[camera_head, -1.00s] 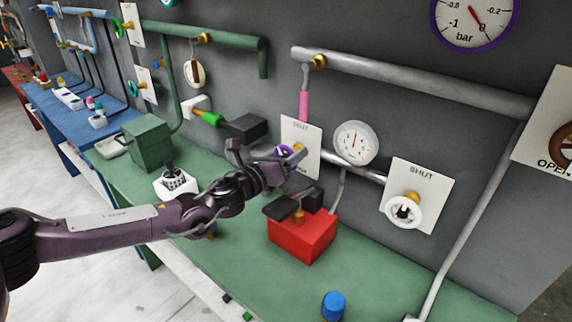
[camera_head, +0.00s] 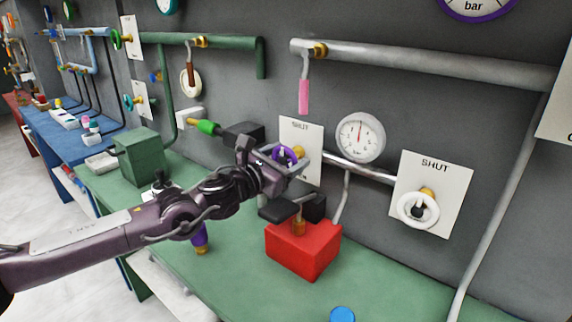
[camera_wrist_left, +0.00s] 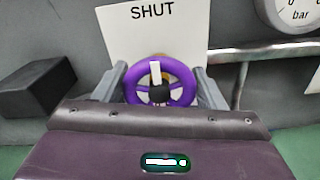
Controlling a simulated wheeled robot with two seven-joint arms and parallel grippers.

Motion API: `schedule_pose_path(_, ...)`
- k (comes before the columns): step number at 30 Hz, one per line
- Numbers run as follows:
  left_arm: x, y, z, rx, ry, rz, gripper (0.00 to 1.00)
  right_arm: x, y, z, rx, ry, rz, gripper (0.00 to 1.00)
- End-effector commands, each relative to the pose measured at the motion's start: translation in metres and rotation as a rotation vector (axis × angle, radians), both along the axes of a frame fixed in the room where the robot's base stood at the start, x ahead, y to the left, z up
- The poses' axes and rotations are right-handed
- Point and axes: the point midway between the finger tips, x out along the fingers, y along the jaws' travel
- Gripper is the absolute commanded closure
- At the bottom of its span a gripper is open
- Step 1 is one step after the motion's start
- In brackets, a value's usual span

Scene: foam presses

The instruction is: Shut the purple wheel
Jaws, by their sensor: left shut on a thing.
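The purple wheel (camera_head: 286,155) sits in front of a white card marked SHUT (camera_head: 302,132) on the grey wall. In the left wrist view the purple wheel (camera_wrist_left: 160,82) faces me, with a dark hub and a white mark near its top. My left gripper (camera_head: 292,160) is at the wheel, with one finger on either side of its rim. In the left wrist view my left gripper (camera_wrist_left: 162,88) is shut on the wheel. My right gripper is not in view.
A red box (camera_head: 303,250) with a dark-handled valve stands on the green bench below the wheel. A white gauge (camera_head: 360,137) and a white wheel (camera_head: 417,210) with its own SHUT card are to the right. A black block (camera_head: 243,134) is to the left.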

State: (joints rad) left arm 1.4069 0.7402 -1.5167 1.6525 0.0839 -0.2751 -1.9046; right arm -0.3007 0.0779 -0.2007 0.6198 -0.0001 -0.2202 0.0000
Motion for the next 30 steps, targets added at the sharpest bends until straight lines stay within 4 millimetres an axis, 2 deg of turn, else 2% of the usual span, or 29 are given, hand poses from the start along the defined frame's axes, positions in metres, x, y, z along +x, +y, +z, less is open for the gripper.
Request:
schedule_pose_path(12, 0.0002, 0.0006, -0.0021, 0.013, -0.003, 0.001, 0.59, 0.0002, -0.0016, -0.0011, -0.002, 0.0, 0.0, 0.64)
schedule_pose_path(13, 0.0002, 0.0006, -0.0021, 0.014, -0.003, 0.001, 0.32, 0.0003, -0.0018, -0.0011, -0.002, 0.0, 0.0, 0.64)
schedule_pose_path(17, 0.0002, 0.0006, -0.0017, 0.011, -0.003, 0.001, 0.15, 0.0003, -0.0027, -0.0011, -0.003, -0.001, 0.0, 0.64)
schedule_pose_path(30, 0.0001, 0.0001, -0.0002, 0.007, -0.003, 0.0, 0.14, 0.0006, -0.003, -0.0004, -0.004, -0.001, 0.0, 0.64)
